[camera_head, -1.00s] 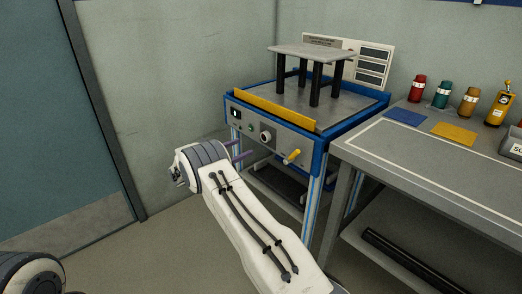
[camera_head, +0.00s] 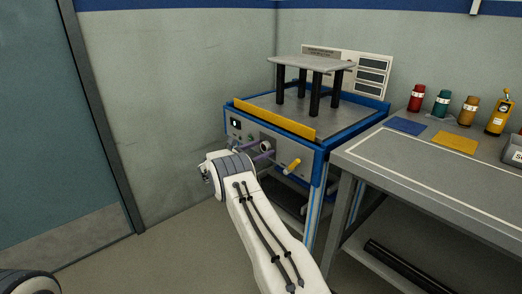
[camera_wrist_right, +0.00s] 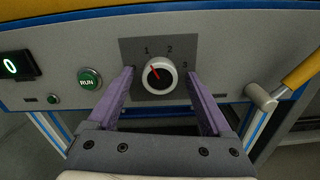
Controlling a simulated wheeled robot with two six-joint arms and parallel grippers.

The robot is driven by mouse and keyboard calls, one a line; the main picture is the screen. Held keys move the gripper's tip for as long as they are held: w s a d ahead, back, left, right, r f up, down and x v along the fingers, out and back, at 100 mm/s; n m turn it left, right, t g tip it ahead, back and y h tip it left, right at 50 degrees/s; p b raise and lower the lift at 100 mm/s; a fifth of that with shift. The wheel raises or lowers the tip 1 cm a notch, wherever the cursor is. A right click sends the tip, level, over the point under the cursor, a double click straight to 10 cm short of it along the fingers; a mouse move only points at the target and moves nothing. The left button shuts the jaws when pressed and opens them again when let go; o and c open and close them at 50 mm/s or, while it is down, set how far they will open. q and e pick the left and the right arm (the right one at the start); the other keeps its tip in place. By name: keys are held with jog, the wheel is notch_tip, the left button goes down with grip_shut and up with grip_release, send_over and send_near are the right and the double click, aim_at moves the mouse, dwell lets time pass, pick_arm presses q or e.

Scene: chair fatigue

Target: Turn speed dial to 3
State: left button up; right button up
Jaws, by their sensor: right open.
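The speed dial (camera_wrist_right: 159,75) is a round white-rimmed knob on a dark plate marked 1, 2 and 3. Its red pointer is turned up and left, toward the 1. In the head view the dial (camera_head: 266,146) sits on the grey front panel of the blue-framed machine. My right gripper (camera_wrist_right: 159,82) is open, with its purple fingers on the left and right sides of the dial. I cannot tell whether they touch it. In the head view this gripper (camera_head: 258,149) is at the panel front. My left gripper is not in view.
Left of the dial are a green RUN button (camera_wrist_right: 89,79) and a small display (camera_wrist_right: 16,67) reading 0. A yellow-handled lever (camera_head: 292,166) sticks out to the right. A workbench (camera_head: 400,165) with bottles stands at right.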

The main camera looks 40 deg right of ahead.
grip_shut()
jog(key=m+b, duration=0.4)
jog(key=shift+f+m, duration=0.25)
jog(key=shift+m, duration=0.15)
jog(key=m+b, duration=1.2)
jog(key=b, duration=0.3)
jog(key=shift+f+m, duration=0.1)
jog(key=shift+m, duration=0.2)
jog(key=shift+r+m+b, duration=0.2)
jog(key=shift+m+b, duration=1.2)
jog(key=shift+b, duration=0.25)
grip_release()
jog(key=shift+r, duration=0.1)
